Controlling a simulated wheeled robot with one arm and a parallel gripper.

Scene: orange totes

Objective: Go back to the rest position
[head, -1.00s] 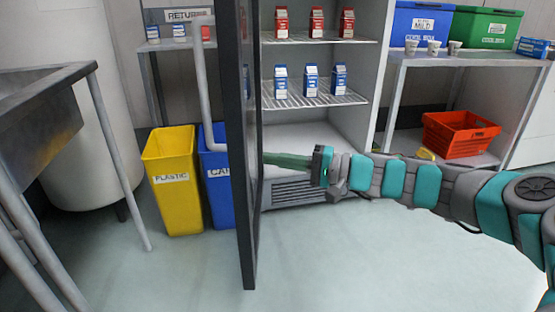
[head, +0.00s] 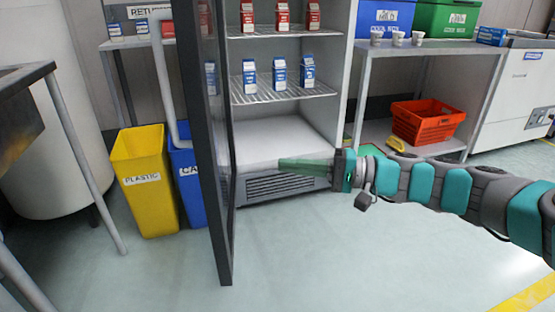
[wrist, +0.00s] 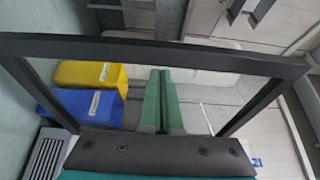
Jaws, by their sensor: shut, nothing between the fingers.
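My gripper (head: 305,165) has long green fingers and is in front of the open fridge's lower part in the head view. The fingers lie together with nothing between them; they also show in the wrist view (wrist: 160,100). The arm reaches in from the right. The fridge door (head: 212,150) stands wide open, its dark edge toward me, left of the fingertips and apart from them in the head view. In the wrist view the dark door frame (wrist: 150,52) spans the picture, with the fingers seen against its glass.
A yellow bin (head: 146,185) and a blue bin (head: 188,185) stand left of the door. Red and blue cartons (head: 279,72) sit on the fridge shelves. A table (head: 362,80) at right holds crates and cups, with an orange tote (head: 427,122) below. The floor in front is clear.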

